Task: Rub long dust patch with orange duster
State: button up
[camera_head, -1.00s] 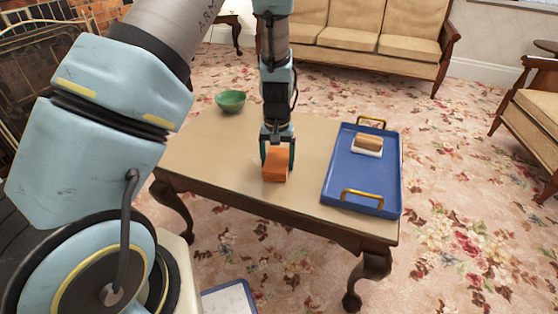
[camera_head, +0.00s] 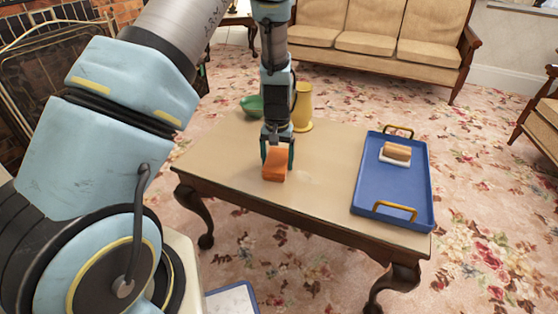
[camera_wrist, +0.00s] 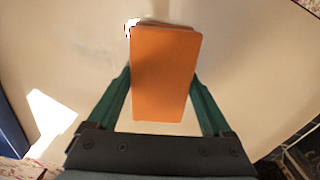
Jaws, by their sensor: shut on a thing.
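The orange duster (camera_head: 274,166) is a block held in my gripper (camera_head: 277,152), low over the wooden table (camera_head: 235,150), seemingly at its top. Contact with the table cannot be made out for sure. In the wrist view the orange duster (camera_wrist: 165,75) sits between the two green fingers of my gripper (camera_wrist: 163,100), which are shut on its sides. A faint pale patch (camera_head: 308,178) lies on the table just right of the duster; it may be dust. The long dust patch is not clearly distinguishable, and the duster and arm hide part of the tabletop.
A blue tray (camera_head: 372,198) with gold handles stands on the table's right end, holding a tan-and-white brush-like block (camera_head: 396,153). A green bowl (camera_head: 251,105) and a yellow vase (camera_head: 303,108) stand at the back edge. The table's left part is clear.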

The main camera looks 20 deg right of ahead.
aim_at(273, 158)
jog(key=shift+w+a, duration=0.3)
jog(key=shift+a, duration=0.05)
notch_tip(273, 158, up, 3)
jog(key=shift+w+f+p, duration=0.15)
jog(key=shift+f+p, duration=0.05)
jog(key=shift+p, duration=0.6)
notch_tip(273, 158, up, 6)
jog(key=p, duration=0.4)
jog(key=shift+a+f+p, duration=0.1)
jog(key=shift+f+p, duration=0.1)
jog(key=shift+p, duration=0.1)
